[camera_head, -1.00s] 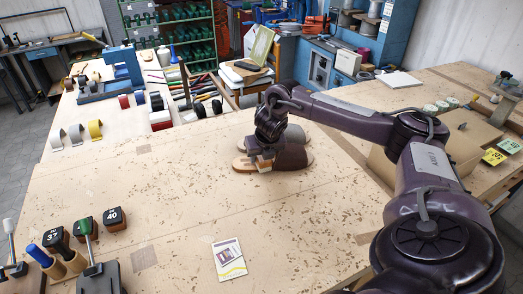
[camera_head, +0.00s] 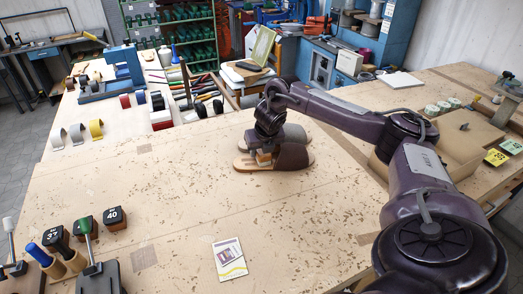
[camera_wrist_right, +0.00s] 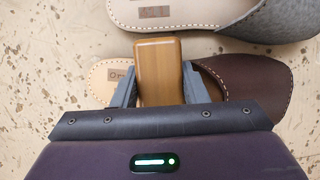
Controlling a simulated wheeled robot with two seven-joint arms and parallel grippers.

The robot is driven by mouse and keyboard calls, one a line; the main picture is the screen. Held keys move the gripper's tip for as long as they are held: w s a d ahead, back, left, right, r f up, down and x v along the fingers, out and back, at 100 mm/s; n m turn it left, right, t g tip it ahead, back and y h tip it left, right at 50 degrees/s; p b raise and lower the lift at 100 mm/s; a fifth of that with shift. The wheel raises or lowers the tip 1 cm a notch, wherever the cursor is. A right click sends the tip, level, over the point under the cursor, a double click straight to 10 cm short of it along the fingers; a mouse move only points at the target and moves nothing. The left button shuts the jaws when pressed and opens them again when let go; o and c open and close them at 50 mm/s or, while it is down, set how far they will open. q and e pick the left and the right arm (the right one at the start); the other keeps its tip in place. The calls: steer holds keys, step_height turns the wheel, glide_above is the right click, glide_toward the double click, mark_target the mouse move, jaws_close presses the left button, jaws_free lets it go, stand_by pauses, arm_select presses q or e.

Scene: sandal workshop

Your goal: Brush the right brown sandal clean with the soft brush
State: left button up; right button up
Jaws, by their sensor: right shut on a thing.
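The brown sandal (camera_head: 293,157) lies on the workbench with its dark brown upper to the right and its tan heel to the left. It also shows in the right wrist view (camera_wrist_right: 245,85). A grey sandal (camera_head: 297,134) lies just behind it and shows at the top of the wrist view (camera_wrist_right: 240,18). My right gripper (camera_wrist_right: 158,85) is shut on a wooden block, the soft brush (camera_wrist_right: 159,62), over the brown sandal's insole. The brush's bristles are hidden beneath the block. My left gripper is out of view.
A leaflet (camera_head: 230,259) lies on the bare front of the workbench (camera_head: 180,205). Numbered blocks (camera_head: 113,218) and handled tools (camera_head: 62,252) stand at the front left. Coloured rolls (camera_head: 96,129) and other tools lie at the back left.

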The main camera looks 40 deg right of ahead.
steer(key=shift+s, duration=0.1)
steer(key=shift+s+a+p, duration=0.25)
steer(key=shift+s+p, duration=0.05)
steer(key=shift+p, duration=0.05)
steer(key=shift+s+a+f, duration=0.15)
steer(key=shift+s+a, duration=0.35)
steer(key=shift+s, duration=0.3)
steer(key=shift+p, duration=0.35)
step_height(320, 180, up, 8)
steer(key=p, duration=0.6)
steer(key=shift+w+p, duration=0.1)
steer(key=shift+p, duration=0.3)
